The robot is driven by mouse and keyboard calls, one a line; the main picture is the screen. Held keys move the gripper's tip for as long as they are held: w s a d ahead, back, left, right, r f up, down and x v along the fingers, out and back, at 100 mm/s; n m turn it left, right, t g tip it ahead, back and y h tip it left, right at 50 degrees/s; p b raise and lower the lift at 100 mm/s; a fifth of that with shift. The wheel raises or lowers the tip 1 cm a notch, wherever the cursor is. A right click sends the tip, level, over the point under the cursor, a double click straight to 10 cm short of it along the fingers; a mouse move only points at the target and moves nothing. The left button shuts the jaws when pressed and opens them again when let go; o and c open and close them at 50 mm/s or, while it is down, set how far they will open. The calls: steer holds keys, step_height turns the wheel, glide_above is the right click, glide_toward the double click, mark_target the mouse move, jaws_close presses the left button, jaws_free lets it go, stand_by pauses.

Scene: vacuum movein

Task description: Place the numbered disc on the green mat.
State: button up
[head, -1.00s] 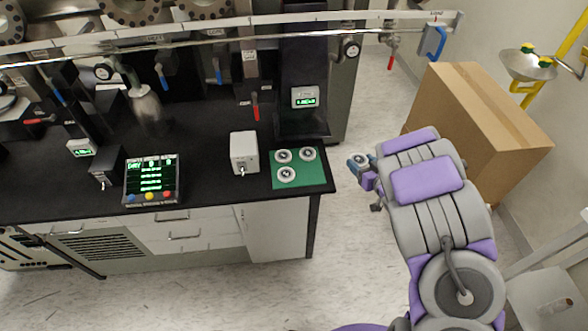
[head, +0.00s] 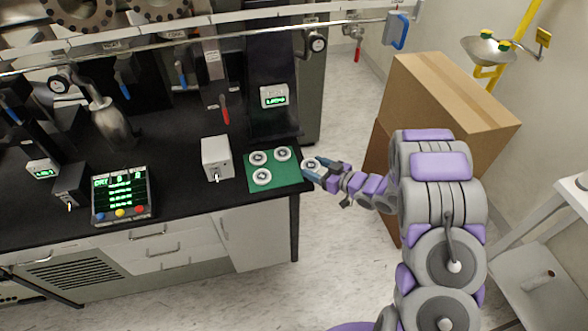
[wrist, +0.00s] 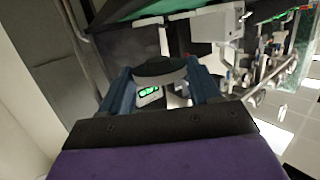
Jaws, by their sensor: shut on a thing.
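The green mat (head: 284,179) lies at the right front corner of the black bench. Three numbered discs rest on it: one at the back left (head: 258,158), one at the back right (head: 283,154) and one at the front (head: 262,177). My gripper (head: 312,165) is shut on another disc, held just right of the mat, near the bench's right edge. In the wrist view this disc (wrist: 160,72) appears dark and edge-on between my blue fingers. The numbers are too small to read.
A white box with a switch (head: 217,158) stands left of the mat. A black column with a green display (head: 274,97) rises behind it. A control panel (head: 122,195) is further left. Cardboard boxes (head: 445,100) stand on the floor at right.

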steer(key=b, duration=0.1)
glide_above(295, 173)
steer(key=shift+f, duration=0.4)
steer(key=shift+f+b, duration=0.8)
steer(key=shift+f, duration=0.95)
steer(key=shift+f, duration=0.4)
steer(key=shift+f, duration=0.2)
steer(key=o, duration=1.2)
